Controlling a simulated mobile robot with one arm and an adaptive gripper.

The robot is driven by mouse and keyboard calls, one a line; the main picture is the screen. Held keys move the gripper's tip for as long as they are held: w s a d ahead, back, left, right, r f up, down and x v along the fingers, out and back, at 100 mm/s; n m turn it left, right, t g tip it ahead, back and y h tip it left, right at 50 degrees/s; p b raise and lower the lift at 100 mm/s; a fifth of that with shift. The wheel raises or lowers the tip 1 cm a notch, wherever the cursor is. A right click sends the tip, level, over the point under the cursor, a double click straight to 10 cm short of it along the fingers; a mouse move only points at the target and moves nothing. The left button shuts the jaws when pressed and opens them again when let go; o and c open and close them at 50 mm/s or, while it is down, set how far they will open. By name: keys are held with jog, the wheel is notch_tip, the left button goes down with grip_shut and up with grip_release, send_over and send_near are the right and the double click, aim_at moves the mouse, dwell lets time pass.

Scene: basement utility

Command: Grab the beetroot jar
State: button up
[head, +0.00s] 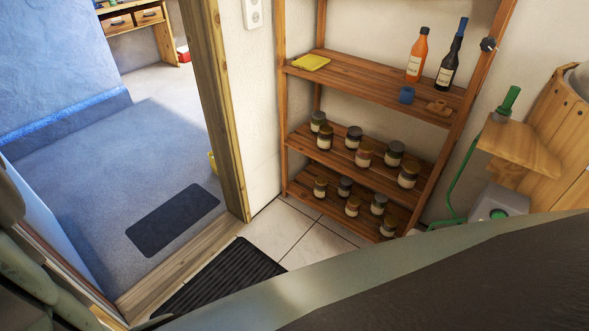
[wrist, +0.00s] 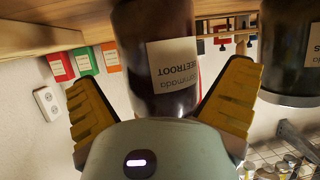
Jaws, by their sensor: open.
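The beetroot jar (wrist: 172,62), dark with a white label reading "BEETROOT", appears upside down in the wrist view, with its base by the wooden shelf board (wrist: 50,38). My gripper (wrist: 163,78) is open, with one yellow-padded finger on each side of the jar. I cannot tell whether either finger touches it. In the head view, several jars stand on the two lower boards of the wooden shelf (head: 340,143); their labels are too small to read, so I cannot tell which is the beetroot. My gripper does not show there.
Another dark jar (wrist: 288,50) stands close to the right finger in the wrist view. The upper shelf holds an orange bottle (head: 417,55), a dark bottle (head: 450,65), a blue cup (head: 407,95) and a yellow cloth (head: 311,62). A doorway opens at left.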

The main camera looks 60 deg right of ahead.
jog(key=shift+x, duration=1.25)
jog(key=shift+r, duration=0.1)
jog(key=c, duration=1.2)
jog(key=shift+r, duration=0.1)
notch_tip(320, 180, up, 28)
jog(key=shift+d+f+p, duration=0.1)
jog(key=shift+p, duration=0.8)
